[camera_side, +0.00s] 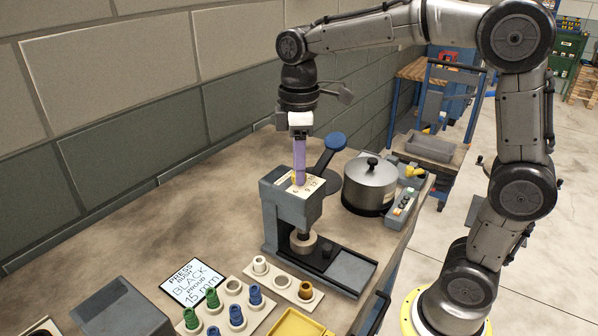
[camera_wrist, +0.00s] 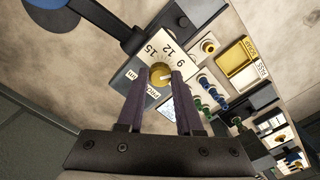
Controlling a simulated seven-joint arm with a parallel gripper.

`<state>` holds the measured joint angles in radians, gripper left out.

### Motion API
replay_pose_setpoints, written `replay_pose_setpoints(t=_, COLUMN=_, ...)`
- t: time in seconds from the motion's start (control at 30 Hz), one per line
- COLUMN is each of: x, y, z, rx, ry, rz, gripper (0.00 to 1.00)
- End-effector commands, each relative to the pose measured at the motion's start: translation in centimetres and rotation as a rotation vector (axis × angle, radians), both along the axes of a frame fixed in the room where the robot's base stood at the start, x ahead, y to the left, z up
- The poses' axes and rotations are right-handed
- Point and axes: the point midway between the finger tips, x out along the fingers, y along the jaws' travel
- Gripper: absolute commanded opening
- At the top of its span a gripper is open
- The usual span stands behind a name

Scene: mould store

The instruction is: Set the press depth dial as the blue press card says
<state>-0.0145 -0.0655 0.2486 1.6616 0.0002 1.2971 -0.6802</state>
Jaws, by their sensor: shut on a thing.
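The press (camera_side: 292,208) stands on the bench with a cream dial plate on top, also in the wrist view (camera_wrist: 150,52). The plate reads 9, 12 and 15. My gripper (camera_side: 299,182) points down at it, its purple fingers shut on the small yellow dial knob (camera_wrist: 161,77), which shows between the fingertips in the wrist view (camera_wrist: 160,73). The fingers partly hide the knob, and I cannot tell which number its pointer faces.
The press's blue-ended lever (camera_side: 335,141) rises close behind my gripper. A lidded metal pot (camera_side: 369,185) and a button box (camera_side: 401,208) stand to the right. Racks with green and blue bushes (camera_side: 236,315), a yellow tray (camera_side: 297,325) and a grey bin (camera_side: 122,309) fill the front. The bench behind the card is clear.

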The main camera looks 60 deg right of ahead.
Motion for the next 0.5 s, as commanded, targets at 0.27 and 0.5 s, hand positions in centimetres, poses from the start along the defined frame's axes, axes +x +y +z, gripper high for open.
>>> replay_pose_setpoints(t=0.27, x=0.00, y=-0.05, z=-0.01, rx=-0.001, ry=0.000, rz=0.007, gripper=0.00)
replay_pose_setpoints(t=0.5, x=0.00, y=-0.05, z=0.01, rx=-0.001, ry=0.000, rz=0.215, gripper=0.00)
